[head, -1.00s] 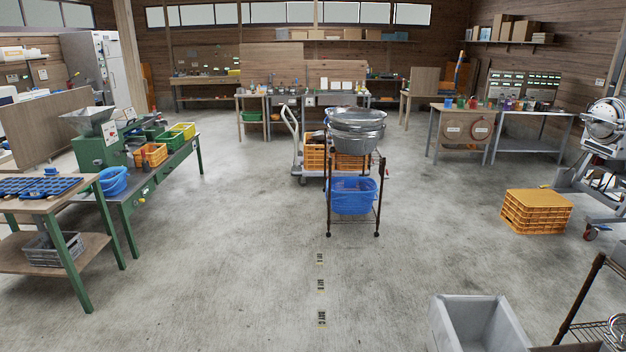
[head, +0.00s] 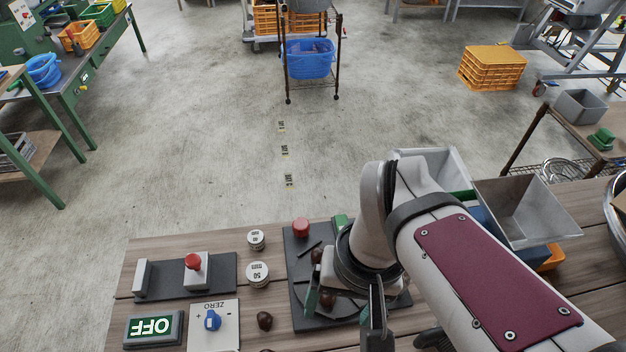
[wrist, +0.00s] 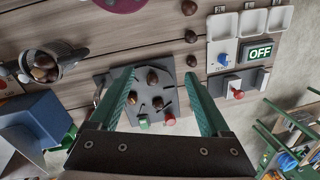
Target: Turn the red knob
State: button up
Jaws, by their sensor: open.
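Two red knobs show in the head view. One red knob (head: 301,227) stands at the back left corner of a dark board (head: 300,262); it also shows in the wrist view (wrist: 169,120). The other red knob (head: 194,260) sits on a pale block on a dark plate (head: 220,281) further left; it shows in the wrist view (wrist: 238,94) too. My gripper (head: 344,300) is open above the dark board, apart from both knobs.
An OFF display (head: 153,329) and a blue dial (head: 212,320) marked ZERO are at the front left. Two round weights (head: 257,274) stand between plate and board. A grey metal hopper (head: 528,207) is at right, behind my arm.

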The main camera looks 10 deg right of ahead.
jog(key=w+n+h, duration=0.1)
jog(key=w+n, duration=0.8)
jog(key=w, duration=0.6)
jog(key=n, duration=0.8)
send_near(301, 224)
jog(key=shift+n+t+h, duration=0.3)
jog(key=shift+h, duration=0.1)
jog(key=f, duration=0.8)
jog(key=shift+s+a, duration=0.15)
jog(key=shift+a, duration=0.05)
jog(key=shift+f, duration=0.5)
jog(key=shift+c, duration=0.3)
grip_shut()
